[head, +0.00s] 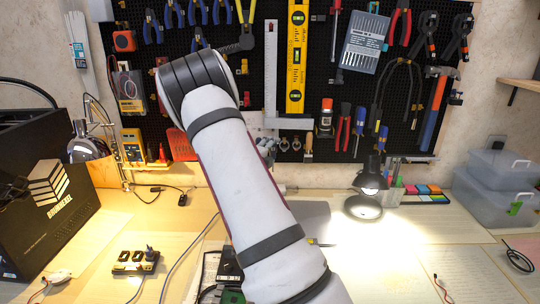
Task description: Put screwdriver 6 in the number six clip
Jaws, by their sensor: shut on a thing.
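My white arm with black bands rises through the middle of the head view and covers part of the pegboard (455,90). My gripper does not show; it may be hidden behind the arm. I cannot make out screwdriver 6 or the number six clip, and no numbers are readable. Two blue-handled tools that look like screwdrivers hang at the lower right of the board, one (360,118) left of the other (382,136). Red-handled pliers (343,128) hang just left of them.
A black desk lamp (364,205) lights the worktable (390,265). A black box (45,205) stands at left, with a small rack of black pieces (136,262) to its right. Clear plastic bins (492,190) stand at far right. A yellow level (296,60) hangs on the board.

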